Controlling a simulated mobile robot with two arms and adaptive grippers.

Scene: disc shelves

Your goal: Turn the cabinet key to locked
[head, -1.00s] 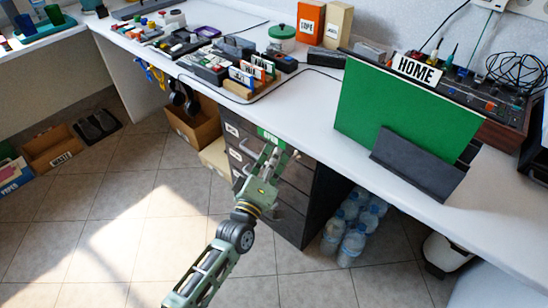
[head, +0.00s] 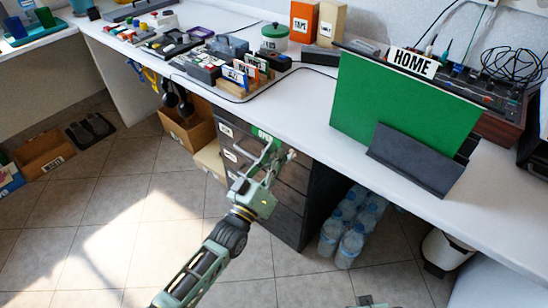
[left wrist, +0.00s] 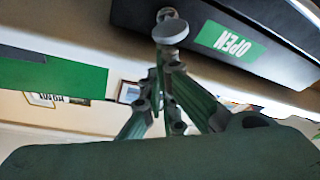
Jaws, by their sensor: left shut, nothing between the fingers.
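The dark drawer cabinet (head: 290,215) stands under the white counter. A green OPEN label (head: 262,134) is on its upper front; it also shows upside down in the left wrist view (left wrist: 230,40). A small pale piece, seemingly the key (head: 291,154), is right beside my left fingertips; a round grey head, likely the same key, shows in the left wrist view (left wrist: 170,29). My left gripper (head: 274,150) is shut and empty at the cabinet's upper front. Whether it touches the key I cannot tell. A pale green piece at the bottom edge may be my right gripper (head: 372,302).
The counter (head: 300,110) juts over the cabinet. On it are a green HOME board (head: 400,105) and a rack of labelled cards (head: 245,80). Water bottles (head: 350,235) stand right of the cabinet, a cardboard box (head: 190,130) left of it. The floor in front is clear.

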